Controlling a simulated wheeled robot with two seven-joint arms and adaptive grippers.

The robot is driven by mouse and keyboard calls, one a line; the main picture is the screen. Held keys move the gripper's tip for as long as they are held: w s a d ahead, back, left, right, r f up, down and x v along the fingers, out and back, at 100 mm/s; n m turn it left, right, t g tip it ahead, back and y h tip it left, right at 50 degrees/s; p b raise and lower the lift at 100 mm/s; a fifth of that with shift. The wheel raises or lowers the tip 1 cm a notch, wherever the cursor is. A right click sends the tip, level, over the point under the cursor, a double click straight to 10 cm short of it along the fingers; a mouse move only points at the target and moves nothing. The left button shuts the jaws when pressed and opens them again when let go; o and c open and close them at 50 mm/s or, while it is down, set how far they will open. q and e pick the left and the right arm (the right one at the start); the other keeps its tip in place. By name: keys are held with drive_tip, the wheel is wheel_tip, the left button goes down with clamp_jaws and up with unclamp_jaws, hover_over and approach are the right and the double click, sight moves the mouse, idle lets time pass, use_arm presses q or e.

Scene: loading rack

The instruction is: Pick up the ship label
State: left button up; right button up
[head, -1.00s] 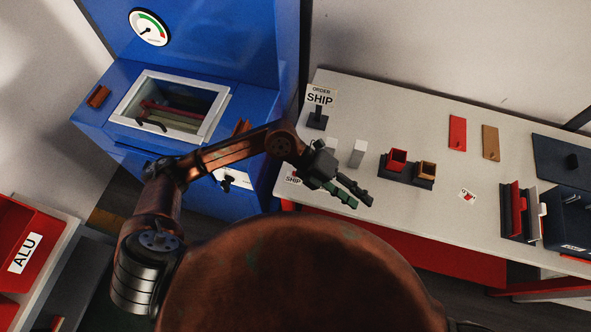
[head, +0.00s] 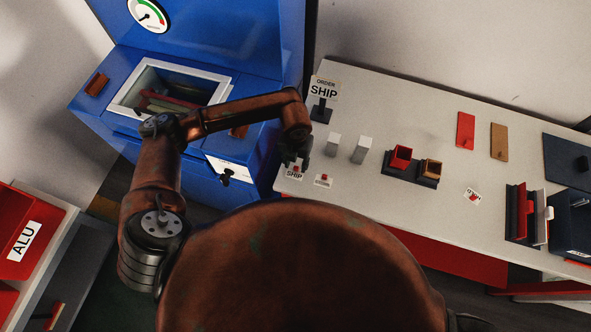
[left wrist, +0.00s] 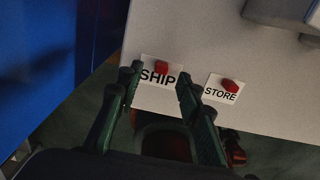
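The ship label is a white card with black lettering and a small red block on it. It lies flat near the front left corner of the table, in the head view (head: 295,174) and in the left wrist view (left wrist: 159,80). My left gripper (left wrist: 157,84) is open, its two green fingers pointing down on either side of the label as seen from the wrist. It looks empty, and the height above the table is hard to tell. In the head view the gripper (head: 293,160) is partly hidden by its own wrist. My right gripper is not in view.
A similar store label (left wrist: 222,89) lies just right of the ship label. Two pale blocks (head: 361,150) and an order sign (head: 322,98) stand behind. A dark holder with red and tan boxes (head: 410,168) is further right. A blue machine (head: 190,50) stands at left.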

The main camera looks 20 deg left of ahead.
use_arm(q)
wheel_tip(320, 180, down, 2)
drive_tip(key=shift+f, duration=0.1)
drive_tip(key=shift+c, duration=0.5)
drive_tip(key=c, duration=0.7)
drive_tip(key=shift+c, duration=0.2)
